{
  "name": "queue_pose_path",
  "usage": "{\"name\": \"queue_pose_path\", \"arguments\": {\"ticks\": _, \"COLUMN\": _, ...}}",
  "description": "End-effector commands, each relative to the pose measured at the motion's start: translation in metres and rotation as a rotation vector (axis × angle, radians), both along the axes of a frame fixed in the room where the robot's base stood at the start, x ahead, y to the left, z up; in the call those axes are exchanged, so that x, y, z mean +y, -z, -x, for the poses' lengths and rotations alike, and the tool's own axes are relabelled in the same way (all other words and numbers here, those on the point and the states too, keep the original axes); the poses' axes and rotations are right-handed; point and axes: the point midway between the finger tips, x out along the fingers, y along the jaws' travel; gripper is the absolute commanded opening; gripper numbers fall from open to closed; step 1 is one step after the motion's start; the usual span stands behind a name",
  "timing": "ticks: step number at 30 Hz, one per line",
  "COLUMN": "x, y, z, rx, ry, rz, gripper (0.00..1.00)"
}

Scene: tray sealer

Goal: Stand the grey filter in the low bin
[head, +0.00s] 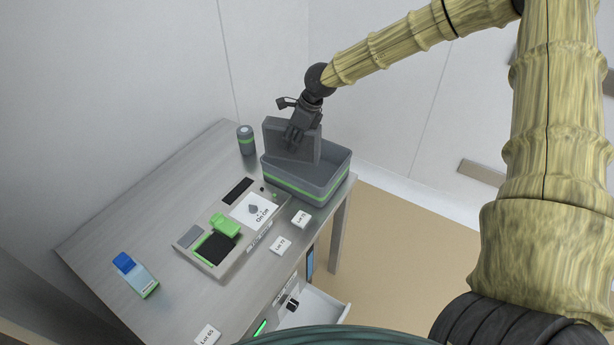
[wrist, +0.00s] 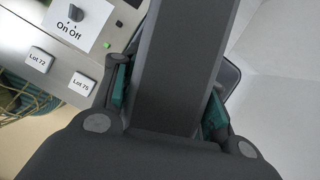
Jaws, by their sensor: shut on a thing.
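The grey filter (head: 277,131) is a flat dark grey block, held upright at the low bin. My gripper (head: 294,134) is shut on it from above. In the wrist view the filter (wrist: 181,70) runs between the two teal-padded fingers of my gripper (wrist: 168,100). The low bin (head: 318,193) is a grey open box with a green band, at the right back corner of the table. The filter's lower part is hidden behind the bin's rim or inside it; I cannot tell whether it touches the bottom. In the wrist view the bin is mostly hidden.
The tray sealer (head: 213,268) with an on/off knob panel (head: 250,212) and green part (head: 225,225) lies left of the bin. A dark canister (head: 246,141), a blue-capped carton (head: 135,274) and lot cards (head: 281,245) stand around it. An open drawer (head: 322,304) juts out in front.

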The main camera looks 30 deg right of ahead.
Motion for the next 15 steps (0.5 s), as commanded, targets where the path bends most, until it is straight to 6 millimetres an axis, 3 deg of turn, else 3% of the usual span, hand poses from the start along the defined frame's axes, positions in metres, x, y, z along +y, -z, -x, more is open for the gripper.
{"name": "queue_pose_path", "arguments": {"ticks": 7, "x": -0.035, "y": 0.003, "z": 0.000, "rx": -0.002, "ry": 0.211, "rz": 0.001, "gripper": 0.15}}
{"name": "queue_pose_path", "arguments": {"ticks": 15, "x": -0.048, "y": 0.009, "z": 0.002, "rx": 0.002, "ry": 0.298, "rz": 0.002, "gripper": 0.15}}
